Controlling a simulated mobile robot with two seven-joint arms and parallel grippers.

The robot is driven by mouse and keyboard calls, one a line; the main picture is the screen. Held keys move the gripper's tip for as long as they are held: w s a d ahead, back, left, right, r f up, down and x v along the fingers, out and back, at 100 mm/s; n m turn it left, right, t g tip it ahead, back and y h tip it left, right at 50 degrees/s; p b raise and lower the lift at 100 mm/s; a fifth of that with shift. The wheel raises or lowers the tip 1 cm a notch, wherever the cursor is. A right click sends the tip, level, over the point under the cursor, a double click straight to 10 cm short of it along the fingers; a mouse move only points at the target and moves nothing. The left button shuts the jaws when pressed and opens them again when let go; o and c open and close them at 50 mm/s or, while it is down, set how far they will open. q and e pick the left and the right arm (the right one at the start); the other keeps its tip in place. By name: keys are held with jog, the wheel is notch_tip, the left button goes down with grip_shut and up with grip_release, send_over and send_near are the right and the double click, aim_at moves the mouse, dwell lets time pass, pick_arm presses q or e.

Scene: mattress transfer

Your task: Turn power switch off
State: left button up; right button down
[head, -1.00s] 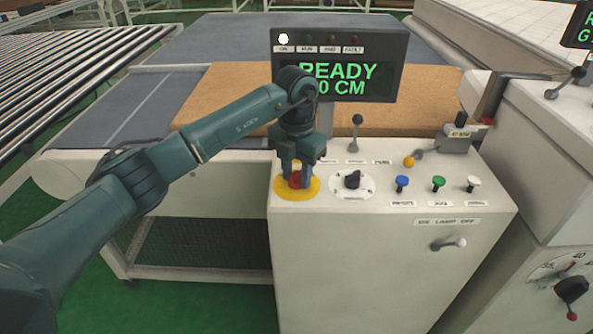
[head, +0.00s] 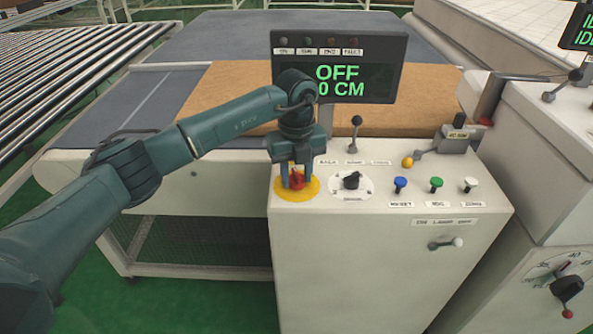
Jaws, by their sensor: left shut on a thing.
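My left gripper (head: 296,177) points down over the left end of the white control console (head: 400,270). It is shut on a red switch knob (head: 296,180) that sits on a round yellow plate (head: 284,191). The fingers hide part of the knob. The display (head: 340,80) behind the console reads "OFF" above a line ending in "0 CM", with my arm over part of it. The indicator lamps (head: 318,41) along its top look dim. My right gripper is not in view.
Beside the yellow plate is a black rotary knob (head: 351,180). Blue (head: 400,184), green (head: 436,184) and white (head: 471,184) buttons stand further right. A brown mattress (head: 230,95) lies on the conveyor.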

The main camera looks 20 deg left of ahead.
aim_at(297, 173)
pick_arm(q)
jog(key=n+p, duration=0.1)
jog(key=n, duration=0.4)
jog(key=shift+r, duration=0.1)
dwell(0.5)
jog(key=o, duration=1)
notch_tip(297, 173, up, 13)
jog(key=shift+r+b, duration=0.1)
jog(key=shift+b, duration=0.65)
